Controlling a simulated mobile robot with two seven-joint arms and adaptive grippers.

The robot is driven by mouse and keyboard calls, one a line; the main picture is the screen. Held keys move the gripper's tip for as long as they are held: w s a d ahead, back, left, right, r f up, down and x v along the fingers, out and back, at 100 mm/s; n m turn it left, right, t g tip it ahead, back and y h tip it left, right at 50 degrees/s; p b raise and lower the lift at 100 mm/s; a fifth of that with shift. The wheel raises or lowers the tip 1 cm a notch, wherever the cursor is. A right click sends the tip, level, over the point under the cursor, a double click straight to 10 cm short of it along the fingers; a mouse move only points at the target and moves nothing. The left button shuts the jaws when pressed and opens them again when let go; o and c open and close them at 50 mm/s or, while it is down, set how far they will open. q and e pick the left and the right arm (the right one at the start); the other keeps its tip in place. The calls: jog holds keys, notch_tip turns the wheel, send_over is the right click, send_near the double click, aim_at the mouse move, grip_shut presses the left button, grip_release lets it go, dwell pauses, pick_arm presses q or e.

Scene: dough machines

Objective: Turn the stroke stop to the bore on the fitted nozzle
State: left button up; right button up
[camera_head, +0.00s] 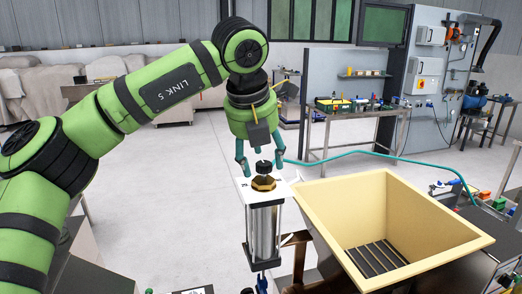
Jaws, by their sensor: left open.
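The stroke stop looks to be the dark knob (263,167) on top of the upright metal cylinder (263,228). A brass hex nut (263,183) sits under the knob on a white top plate (243,190). My left gripper (262,168) points down over the knob, its teal fingers open and spread on either side of it. I cannot tell whether a finger touches the knob. The markings on the plate are too small to read. I cannot make out the fitted nozzle. My right gripper is not in view.
A large cream hopper (318,205) with a slatted floor stands just right of the cylinder. A teal hose (370,153) runs behind it. A workbench (350,111) with tools stands farther back. Open grey floor (165,190) lies left of the cylinder.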

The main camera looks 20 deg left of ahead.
pick_arm(q)
jog(key=shift+w+f, duration=0.25)
jog(key=shift+f, duration=0.05)
jog(key=shift+w+f, duration=0.2)
jog(key=shift+w, duration=0.1)
jog(key=shift+w+d+f, duration=0.1)
jog(key=shift+w, duration=0.1)
jog(key=shift+s, duration=0.25)
jog(key=c, duration=1.1)
jog(key=shift+r, duration=0.2)
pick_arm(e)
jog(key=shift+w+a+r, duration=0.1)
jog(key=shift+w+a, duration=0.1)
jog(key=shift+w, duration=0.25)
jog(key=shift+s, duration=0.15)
pick_arm(q)
jog(key=shift+w+r, duration=0.1)
jog(key=shift+r, duration=0.05)
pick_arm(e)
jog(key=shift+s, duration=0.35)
